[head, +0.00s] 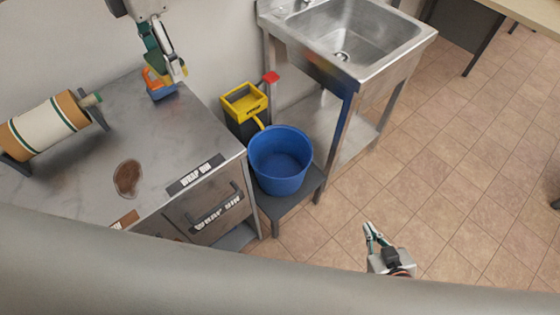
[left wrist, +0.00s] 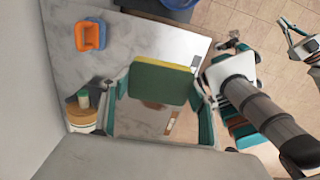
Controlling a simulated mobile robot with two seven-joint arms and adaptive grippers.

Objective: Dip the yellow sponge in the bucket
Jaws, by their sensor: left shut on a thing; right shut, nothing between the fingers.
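The sponge (left wrist: 165,82), yellow with a green edge layer, is between the fingers of my left gripper (left wrist: 160,98) in the left wrist view. In the head view my left gripper (head: 168,65) is above the back of the metal counter, shut on the sponge, which is hard to make out there. The blue bucket (head: 281,174) stands upright on a low grey stand right of the counter, its open top facing up. The left gripper is well to its left and apart from it. My right gripper (head: 371,236) is shut and empty, over the floor at lower right.
An orange-and-blue object (head: 161,87) lies on the counter (head: 160,125) below the left gripper, near a large roll (head: 45,124) and a brown stain (head: 127,178). A yellow-and-black container (head: 244,103) stands behind the bucket. A metal sink (head: 345,50) is at the back.

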